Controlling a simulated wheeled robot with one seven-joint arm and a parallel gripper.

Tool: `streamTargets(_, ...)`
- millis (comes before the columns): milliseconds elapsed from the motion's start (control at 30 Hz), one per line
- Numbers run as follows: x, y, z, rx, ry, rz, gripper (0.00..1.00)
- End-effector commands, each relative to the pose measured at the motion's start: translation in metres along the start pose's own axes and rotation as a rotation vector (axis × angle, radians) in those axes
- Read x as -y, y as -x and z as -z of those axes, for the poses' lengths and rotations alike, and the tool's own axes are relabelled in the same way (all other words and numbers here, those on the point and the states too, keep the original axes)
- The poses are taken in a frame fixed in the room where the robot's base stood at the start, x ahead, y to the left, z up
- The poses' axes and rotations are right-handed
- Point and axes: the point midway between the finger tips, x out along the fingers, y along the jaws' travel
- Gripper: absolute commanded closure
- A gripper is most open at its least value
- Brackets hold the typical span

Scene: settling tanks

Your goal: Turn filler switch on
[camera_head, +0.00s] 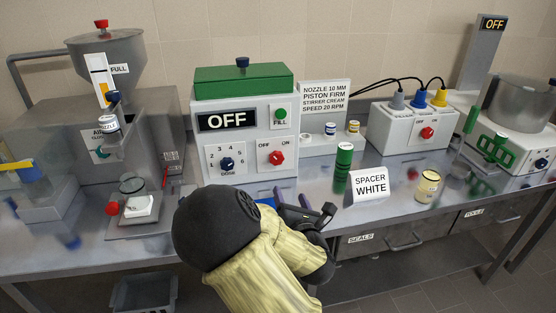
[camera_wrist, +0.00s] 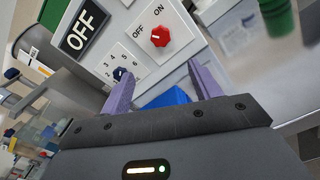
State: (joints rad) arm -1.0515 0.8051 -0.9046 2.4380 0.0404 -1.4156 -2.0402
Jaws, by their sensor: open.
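The filler is a white control box (camera_head: 250,112) with a green top, and its black display reads OFF (camera_head: 227,120). Its red switch knob (camera_head: 276,157) sits at the lower right of the front, between the labels OFF and ON; it also shows in the wrist view (camera_wrist: 161,36). The knob's pointer looks turned toward OFF. My gripper (camera_head: 304,208) is open and empty, low in front of the box and right of the knob in the head view. In the wrist view its purple fingers (camera_wrist: 161,82) are spread below the knob, apart from it.
A blue dose dial (camera_head: 227,163) and a green FILL button (camera_head: 280,114) share the panel. A blue object (camera_wrist: 166,98) lies between the fingers in the wrist view.

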Motion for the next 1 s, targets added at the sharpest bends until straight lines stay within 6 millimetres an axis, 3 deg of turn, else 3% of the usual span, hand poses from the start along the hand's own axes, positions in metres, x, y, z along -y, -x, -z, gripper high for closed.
streamTargets(367,0.001,-0.010,0.000,-0.001,-0.005,0.003,0.37)
streamTargets(1000,0.002,-0.106,-0.001,0.000,-0.006,0.004,0.37)
